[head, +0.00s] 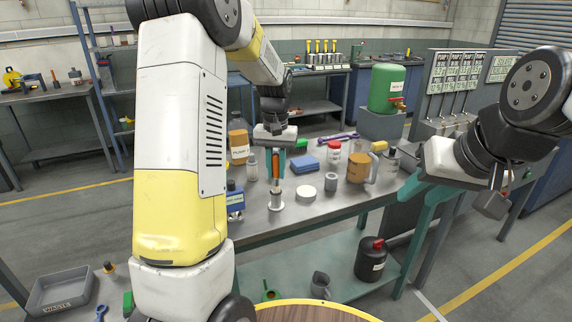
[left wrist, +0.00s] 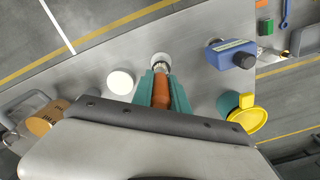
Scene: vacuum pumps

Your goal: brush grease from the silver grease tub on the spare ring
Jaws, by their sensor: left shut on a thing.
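My left gripper (head: 276,172) is shut on a brush (head: 276,183) with an orange-brown handle, held upright. Its handle also shows between the teal fingers in the left wrist view (left wrist: 161,92). The brush's lower end is at the silver grease tub (head: 276,201), which also shows in the left wrist view (left wrist: 161,60). The bristles are hidden, so I cannot tell how deep they sit. A white round piece (head: 306,193) lies flat beside the tub; I cannot tell whether it is the spare ring. My right gripper (head: 428,192) is empty and looks open, at the bench's right end.
A blue pump (left wrist: 231,54) stands close to the tub. A yellow-and-teal object (left wrist: 241,114) is nearby. A tan jug (head: 358,167), a red-lidded jar (head: 333,153) and a blue box (head: 304,164) stand behind. The bench front right of the tub is clear.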

